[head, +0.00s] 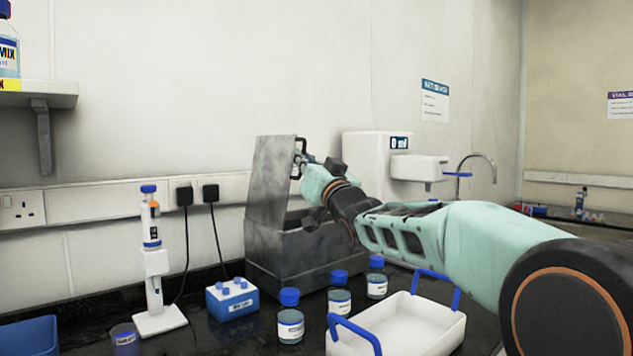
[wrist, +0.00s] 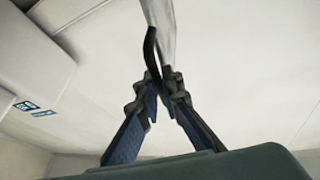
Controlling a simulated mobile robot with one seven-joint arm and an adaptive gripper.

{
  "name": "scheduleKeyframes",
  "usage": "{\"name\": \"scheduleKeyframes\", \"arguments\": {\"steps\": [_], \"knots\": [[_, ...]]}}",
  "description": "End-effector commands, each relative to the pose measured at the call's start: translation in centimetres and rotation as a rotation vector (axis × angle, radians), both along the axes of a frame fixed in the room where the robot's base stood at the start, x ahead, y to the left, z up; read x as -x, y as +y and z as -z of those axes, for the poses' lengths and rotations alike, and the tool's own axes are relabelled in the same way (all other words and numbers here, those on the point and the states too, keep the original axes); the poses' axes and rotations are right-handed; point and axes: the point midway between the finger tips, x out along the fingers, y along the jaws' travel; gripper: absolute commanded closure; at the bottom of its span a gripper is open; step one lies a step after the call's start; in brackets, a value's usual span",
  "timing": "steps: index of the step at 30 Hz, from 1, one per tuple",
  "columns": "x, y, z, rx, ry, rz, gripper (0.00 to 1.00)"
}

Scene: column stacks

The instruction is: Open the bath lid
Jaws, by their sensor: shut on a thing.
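The metal bath (head: 300,248) stands on the dark bench in the head view, a grey box with an open top. Its lid (head: 270,180) is raised and stands nearly upright at the left side of the bath. A dark handle (head: 300,146) is at the lid's upper right edge. My gripper (head: 303,160) is at this handle. In the wrist view my gripper (wrist: 160,88) is shut on the dark handle (wrist: 152,55), with the pale lid edge (wrist: 160,20) beyond it. My arm hides part of the bath's right side.
Several blue-capped bottles (head: 290,318) stand in front of the bath. A white tray with blue handles (head: 415,325) lies under my arm. A blue block (head: 232,300) and a white stand (head: 157,290) are at left. A white dispenser (head: 375,160) is behind.

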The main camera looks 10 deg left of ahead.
Motion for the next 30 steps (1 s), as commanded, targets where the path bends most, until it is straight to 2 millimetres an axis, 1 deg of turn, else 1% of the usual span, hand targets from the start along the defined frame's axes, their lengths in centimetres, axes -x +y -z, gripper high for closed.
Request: {"name": "scheduleKeyframes", "arguments": {"steps": [1,3,12,19,30], "knots": [[0.6,0.5,0.3,0.022,-0.032,-0.001,1.0],[1.3,1.0,0.2,0.055,-0.074,-0.001,1.0],[3.5,2.7,-0.1,0.157,-0.201,0.0,1.0],[4.2,3.3,-0.1,0.19,-0.242,0.0,1.0],[4.3,3.4,-0.2,0.197,-0.25,0.0,1.0]]}}
